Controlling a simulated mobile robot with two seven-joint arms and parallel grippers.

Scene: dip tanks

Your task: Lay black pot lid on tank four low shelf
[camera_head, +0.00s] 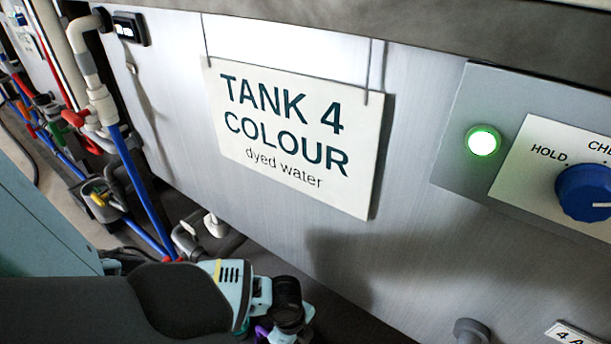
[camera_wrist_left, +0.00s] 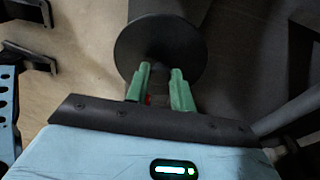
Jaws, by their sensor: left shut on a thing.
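The black pot lid (camera_wrist_left: 160,24) is a dark round disc in the left wrist view. Tank four (camera_head: 280,215) is a grey metal front with a hanging sign (camera_head: 290,140). I cannot make out its low shelf in either view.
Pipes with blue and red parts (camera_head: 140,185) stand left of the tank. A panel with a lit green lamp (camera_head: 482,142) and a blue knob (camera_head: 585,192) is at right. A grey stub (camera_head: 471,331) juts out low. Dark parts (camera_wrist_left: 28,60) at the wrist view's left are unclear.

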